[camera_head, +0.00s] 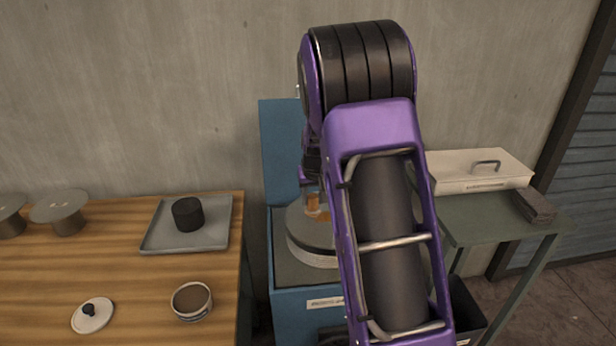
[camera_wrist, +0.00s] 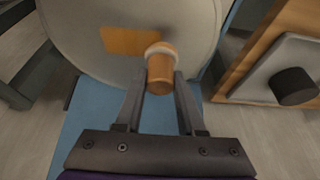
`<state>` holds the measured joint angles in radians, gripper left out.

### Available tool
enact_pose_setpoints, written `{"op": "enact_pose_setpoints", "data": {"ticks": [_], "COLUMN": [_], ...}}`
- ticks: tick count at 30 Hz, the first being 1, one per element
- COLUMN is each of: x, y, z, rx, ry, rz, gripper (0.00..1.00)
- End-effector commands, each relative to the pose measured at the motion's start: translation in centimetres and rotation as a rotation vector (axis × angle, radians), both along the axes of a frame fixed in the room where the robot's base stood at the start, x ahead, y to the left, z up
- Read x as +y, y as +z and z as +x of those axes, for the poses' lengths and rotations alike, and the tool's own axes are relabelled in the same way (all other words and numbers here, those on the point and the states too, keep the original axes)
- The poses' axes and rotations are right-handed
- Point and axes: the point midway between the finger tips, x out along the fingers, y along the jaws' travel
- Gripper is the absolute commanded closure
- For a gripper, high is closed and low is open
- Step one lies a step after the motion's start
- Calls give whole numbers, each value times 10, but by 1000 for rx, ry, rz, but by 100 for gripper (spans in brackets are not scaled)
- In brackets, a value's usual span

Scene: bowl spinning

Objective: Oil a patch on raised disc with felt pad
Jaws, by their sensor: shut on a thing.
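My gripper (camera_wrist: 160,84) is shut on the felt pad's orange-brown wooden handle (camera_wrist: 160,72). A pale felt end (camera_wrist: 160,49) shows past the fingertips, against the grey raised disc (camera_wrist: 80,22); I cannot tell whether it touches. An orange-brown patch (camera_wrist: 122,41) lies on the disc just left of the felt end. In the head view the disc (camera_head: 303,222) sits on the blue stand (camera_head: 290,310), partly hidden by my arm. The orange handle (camera_head: 314,205) shows above the disc there, beside my arm.
The wooden table (camera_head: 130,262) at left holds a grey tray (camera_head: 155,235) with a black cylinder (camera_head: 187,214), a brown-filled bowl (camera_head: 192,301), a lid (camera_head: 93,315) and two grey round-topped stands (camera_head: 60,206). A green table (camera_head: 480,215) at right carries a white box (camera_head: 480,172) and a dark block (camera_head: 534,205).

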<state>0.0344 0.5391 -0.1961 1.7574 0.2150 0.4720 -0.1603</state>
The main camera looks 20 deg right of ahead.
Motion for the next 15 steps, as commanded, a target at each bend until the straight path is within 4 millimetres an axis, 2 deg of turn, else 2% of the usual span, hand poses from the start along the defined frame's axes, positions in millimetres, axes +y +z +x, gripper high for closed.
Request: {"op": "enact_pose_setpoints", "data": {"ticks": [1,15], "x": [-1,-3], "y": [8,48], "z": [0,0], "rx": [-1,-2], "ry": [-2,0], "rz": [0,0], "gripper": [100,100]}}
